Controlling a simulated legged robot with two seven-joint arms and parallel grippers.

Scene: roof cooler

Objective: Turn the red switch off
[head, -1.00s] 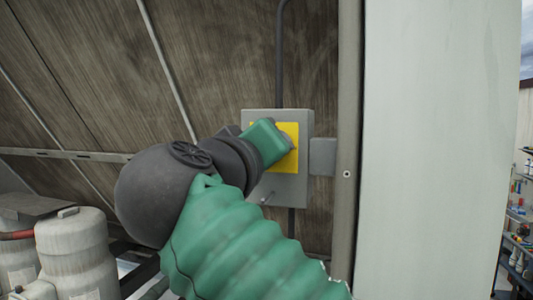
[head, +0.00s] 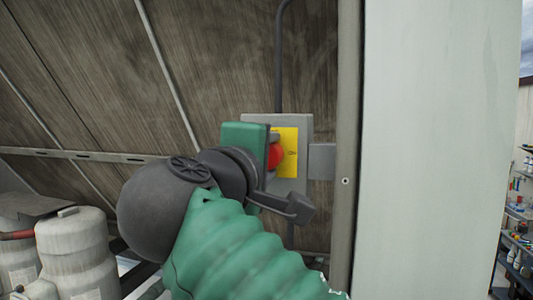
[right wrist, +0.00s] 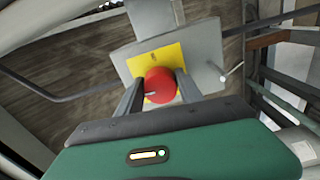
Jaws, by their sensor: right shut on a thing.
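The red switch (head: 275,155) is a round red knob on a yellow plate (head: 291,140) on the front of a grey wall box (head: 303,122). In the right wrist view the red knob (right wrist: 160,86) sits between the two fingers of my right gripper (right wrist: 158,88), which is shut on it. In the head view my right gripper (head: 268,152) covers the left part of the box and some of the knob. My left gripper is not in view.
A conduit (head: 280,60) runs up the brown panel wall from the box. A pale post (head: 430,150) stands close to the right. White tanks (head: 76,250) stand at the lower left. Shelves with small items (head: 518,215) show at the far right.

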